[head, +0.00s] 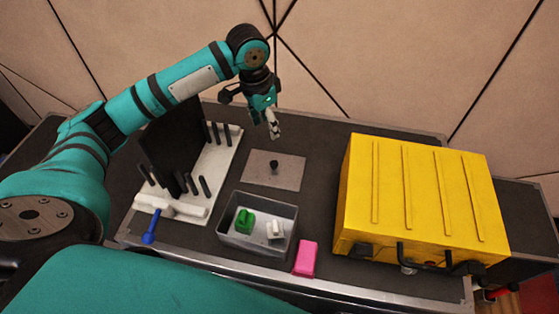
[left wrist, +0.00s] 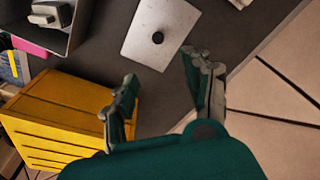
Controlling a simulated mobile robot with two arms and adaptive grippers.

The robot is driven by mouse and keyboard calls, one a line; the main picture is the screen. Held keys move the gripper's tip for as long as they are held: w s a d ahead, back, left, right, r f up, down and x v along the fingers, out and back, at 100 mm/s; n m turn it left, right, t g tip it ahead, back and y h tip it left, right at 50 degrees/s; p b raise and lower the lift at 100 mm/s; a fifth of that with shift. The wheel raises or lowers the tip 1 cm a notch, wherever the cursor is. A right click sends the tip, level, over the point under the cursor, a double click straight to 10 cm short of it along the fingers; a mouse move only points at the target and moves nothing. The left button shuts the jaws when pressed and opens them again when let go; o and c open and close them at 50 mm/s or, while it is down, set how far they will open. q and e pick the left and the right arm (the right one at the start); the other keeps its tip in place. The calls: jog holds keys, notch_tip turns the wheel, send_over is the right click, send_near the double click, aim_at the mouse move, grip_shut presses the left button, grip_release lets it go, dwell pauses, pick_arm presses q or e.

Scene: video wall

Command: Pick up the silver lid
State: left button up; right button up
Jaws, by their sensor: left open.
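The silver lid (head: 262,178) is a flat grey rectangular plate with a small black knob (head: 274,167) in its middle. It lies flat on the dark table, behind the grey bin. My left gripper (head: 273,132) is above the table just behind the lid, apart from it, with fingers pointing down. In the left wrist view the lid (left wrist: 160,28) lies beyond the fingertips, and the open gripper (left wrist: 158,78) has nothing between its fingers. My right gripper is in neither view.
A grey open bin (head: 232,240) with a green and a white item stands in front of the lid. A pink block (head: 306,258) lies beside it. A large yellow case (head: 417,200) stands at right. A white rack (head: 222,157) with black pegs and a blue-handled tool (head: 150,228) are at left.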

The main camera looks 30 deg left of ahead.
pick_arm(q)
send_near(274, 163)
jog(key=shift+w+d+f, duration=0.1)
jog(key=shift+w+f, duration=0.1)
jog(key=shift+f, duration=0.4)
jog(key=shift+w+d+f, duration=0.1)
jog(key=shift+w+f, duration=0.1)
jog(key=shift+f, duration=1.4)
notch_tip(274, 163, down, 5)
jog(key=shift+w+d+r+p, duration=0.1)
jog(key=shift+p, duration=0.2)
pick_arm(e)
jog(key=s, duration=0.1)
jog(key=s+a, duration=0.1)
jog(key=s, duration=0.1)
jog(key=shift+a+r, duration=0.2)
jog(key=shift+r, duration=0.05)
pick_arm(q)
jog(key=shift+c, duration=0.4)
